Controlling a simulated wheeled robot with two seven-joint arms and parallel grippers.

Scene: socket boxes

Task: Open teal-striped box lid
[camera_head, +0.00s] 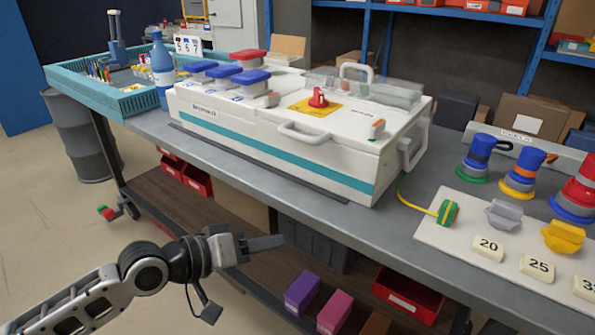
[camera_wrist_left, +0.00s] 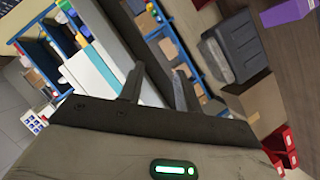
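The teal-striped box (camera_head: 270,150) is a long white case on the workbench, with a teal band along its front. Its lid (camera_head: 345,122) lies flat and looks closed. A white handle (camera_head: 303,133) projects from the front edge, and a small orange-and-grey latch (camera_head: 375,129) sits at the right. My left gripper (camera_head: 268,243) is in front of and below the box, apart from it and empty. In the left wrist view, its two fingers (camera_wrist_left: 158,85) stand apart, with the box (camera_wrist_left: 90,72) tilted beyond them. My right gripper is not in view.
Blue- and red-lidded containers (camera_head: 222,75) and a red knob (camera_head: 317,98) are on top of the box. A blue bottle (camera_head: 161,65) stands at its left. The bench's front edge (camera_head: 400,245) lies between my gripper and the box.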

